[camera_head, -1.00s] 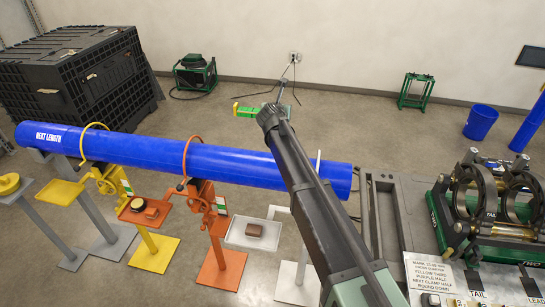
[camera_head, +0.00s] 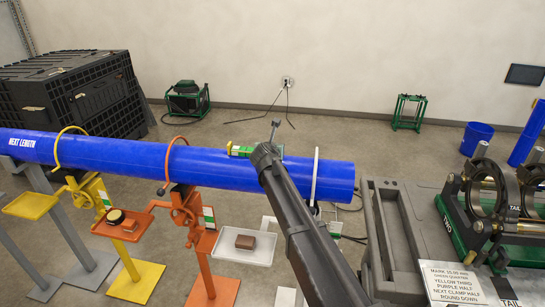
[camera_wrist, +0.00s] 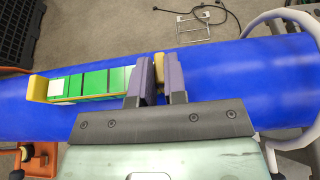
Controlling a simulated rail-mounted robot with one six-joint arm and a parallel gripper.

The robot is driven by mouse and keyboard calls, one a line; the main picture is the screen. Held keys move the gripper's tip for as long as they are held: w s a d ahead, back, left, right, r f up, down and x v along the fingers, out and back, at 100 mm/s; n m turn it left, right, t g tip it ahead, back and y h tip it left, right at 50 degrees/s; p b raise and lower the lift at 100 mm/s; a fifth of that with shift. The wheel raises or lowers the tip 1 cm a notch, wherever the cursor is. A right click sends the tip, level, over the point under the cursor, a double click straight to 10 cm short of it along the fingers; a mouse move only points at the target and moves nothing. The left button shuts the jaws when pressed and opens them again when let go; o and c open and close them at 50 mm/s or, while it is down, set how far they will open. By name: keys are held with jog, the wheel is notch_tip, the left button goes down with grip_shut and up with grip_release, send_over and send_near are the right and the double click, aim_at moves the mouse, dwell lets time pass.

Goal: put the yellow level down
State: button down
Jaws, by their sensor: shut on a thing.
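The yellow level (camera_head: 241,151) has green and white panels along its face and a yellow end block. It shows at the top edge of the blue pipe (camera_head: 220,171). In the wrist view the level (camera_wrist: 92,84) lies across the pipe, roughly along its length, to the left of my fingers. My gripper (camera_wrist: 160,80) is shut on its right part, with a yellow bit showing between the dark fingers. I cannot tell whether the level touches the pipe or is just above it. In the head view my arm hides part of the level and most of the gripper.
Yellow and orange stands (camera_head: 184,212) hold up the pipe, with small trays (camera_head: 246,245) in front. A pale ring (camera_head: 315,177) stands at the pipe's right end. The clamp machine (camera_head: 487,205) is at the right. A black crate (camera_head: 75,92) stands at the back left.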

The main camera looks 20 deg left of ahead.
jog(key=c, duration=1.6)
grip_release()
jog(key=shift+f, duration=0.1)
jog(key=o, duration=0.4)
jog(key=shift+o, duration=0.2)
